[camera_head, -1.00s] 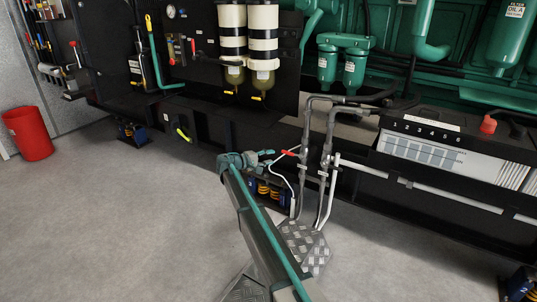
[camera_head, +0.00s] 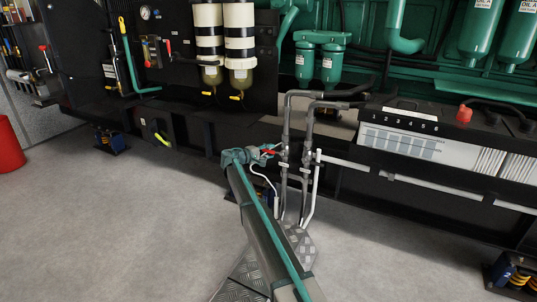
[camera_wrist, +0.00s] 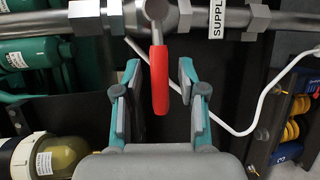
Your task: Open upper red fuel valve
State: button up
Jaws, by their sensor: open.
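The red valve handle (camera_wrist: 159,80) hangs from a round pivot on a grey metal pipe (camera_wrist: 215,20) marked "SUPPL…" in the wrist view. The handle points down across the pipe. My gripper (camera_wrist: 160,68) is open, with one finger on each side of the handle and a visible gap on both sides. In the head view my gripper (camera_head: 260,154) is at the red handle (camera_head: 271,150), left of the upright grey pipes (camera_head: 285,150). I cannot tell how deep the handle sits between the fingers. No second red handle shows on this pipe.
A white hose (camera_wrist: 235,132) curves right of the fingers in the wrist view. A genset battery (camera_head: 405,140) stands right of the pipes. Another red-handled part (camera_head: 168,47) is on the dark panel at upper left.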

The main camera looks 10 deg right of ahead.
grip_shut()
dwell(0.3)
jog(key=shift+d, duration=0.1)
